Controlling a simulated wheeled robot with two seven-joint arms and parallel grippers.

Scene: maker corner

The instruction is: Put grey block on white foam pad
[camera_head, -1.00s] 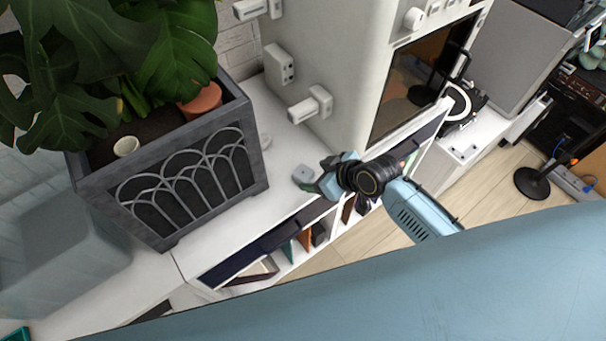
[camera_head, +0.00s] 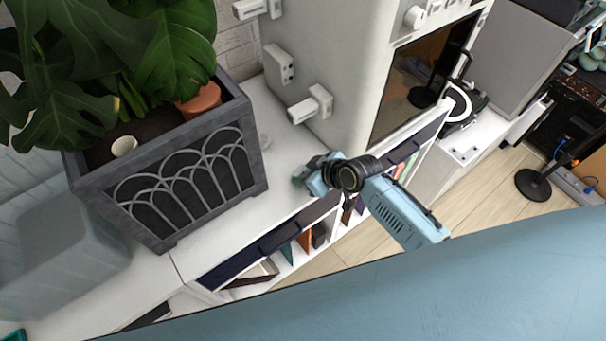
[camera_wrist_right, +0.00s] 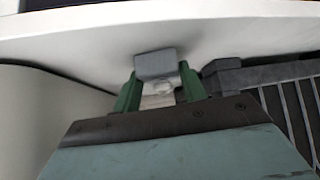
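The grey block (camera_wrist_right: 157,64) is at the green fingertips of my right gripper (camera_wrist_right: 160,76) in the right wrist view, with one finger close on each side. I cannot tell whether the fingers press on it. In the head view my right gripper (camera_head: 302,174) is low at the front edge of the white cabinet top and hides most of the block. I cannot make out a white foam pad for certain in either view. My left gripper is not in view.
A dark grey planter (camera_head: 258,165) with a large-leaved plant stands left of my right gripper. A tall pale machine (camera_head: 340,60) stands behind it. Open shelves with books (camera_head: 286,250) are below the cabinet top.

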